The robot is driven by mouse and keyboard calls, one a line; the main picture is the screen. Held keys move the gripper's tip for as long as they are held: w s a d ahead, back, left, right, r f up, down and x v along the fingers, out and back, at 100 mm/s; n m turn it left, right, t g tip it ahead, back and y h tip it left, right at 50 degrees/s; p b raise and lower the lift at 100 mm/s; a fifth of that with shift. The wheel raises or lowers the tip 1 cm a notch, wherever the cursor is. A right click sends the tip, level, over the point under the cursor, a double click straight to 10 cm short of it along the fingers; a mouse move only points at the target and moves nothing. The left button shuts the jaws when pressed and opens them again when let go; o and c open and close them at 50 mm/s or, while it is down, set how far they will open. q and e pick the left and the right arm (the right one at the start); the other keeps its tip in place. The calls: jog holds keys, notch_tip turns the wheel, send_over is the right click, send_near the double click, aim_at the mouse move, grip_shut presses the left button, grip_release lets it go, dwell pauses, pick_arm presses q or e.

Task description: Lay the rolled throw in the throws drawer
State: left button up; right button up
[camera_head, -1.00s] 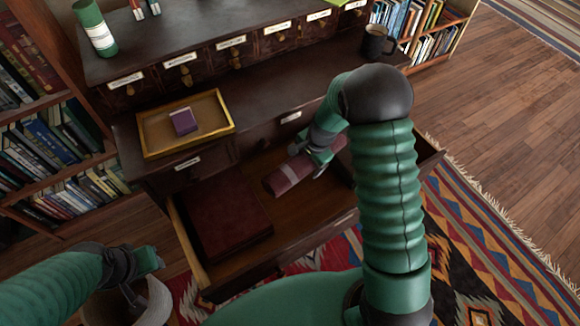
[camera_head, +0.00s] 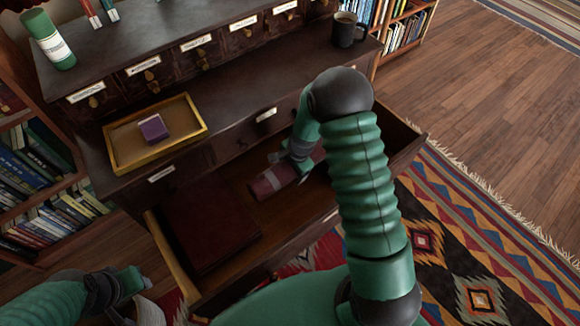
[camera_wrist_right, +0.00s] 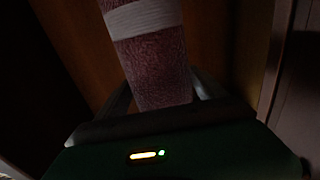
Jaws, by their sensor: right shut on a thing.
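The rolled throw (camera_head: 272,181) is a dark red roll with a pale band. It lies inside the open drawer (camera_head: 285,225), low over the drawer floor; I cannot tell whether it touches. My right gripper (camera_head: 292,166) is shut on the throw, and my arm hides part of the roll. In the right wrist view the throw (camera_wrist_right: 152,65) stands between my two fingers, with its pale band towards the top. My left gripper (camera_head: 138,282) is at the lower left, away from the drawer; its jaws are too unclear to read.
A dark red flat item (camera_head: 208,222) fills the drawer's left part. A yellow-edged tray (camera_head: 120,158) with a purple box (camera_head: 153,129) sits on the desk above. A dark mug (camera_head: 346,30) stands at the back right. Bookshelves (camera_head: 45,190) flank the left side.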

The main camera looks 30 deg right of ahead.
jog(key=b+x, duration=0.2)
jog(key=x, duration=0.1)
jog(key=s+b+x, duration=0.1)
jog(key=b+x, duration=0.1)
jog(key=x, duration=0.1)
jog(key=s+b+x, duration=0.1)
jog(key=b+x, duration=0.1)
jog(key=x, duration=0.2)
jog(key=shift+s+d+f, duration=0.1)
jog(key=shift+s+f, duration=0.1)
jog(key=shift+f, duration=0.1)
jog(key=shift+f+b, duration=0.45)
jog(key=o, duration=1.7)
jog(key=w+p+v, duration=0.1)
jog(key=p+v, duration=0.2)
jog(key=v, duration=0.1)
jog(key=w+p+v, duration=0.1)
jog(key=p+v, duration=0.3)
jog(key=w+p+v, duration=0.1)
jog(key=p+v, duration=0.2)
jog(key=p, duration=0.1)
jog(key=shift+s+a+r, duration=0.1)
jog(key=shift+r, duration=0.3)
jog(key=shift+s+a+r, duration=0.1)
jog(key=shift+s+r, duration=0.05)
jog(key=shift+r, duration=0.2)
jog(key=shift+f, duration=0.1)
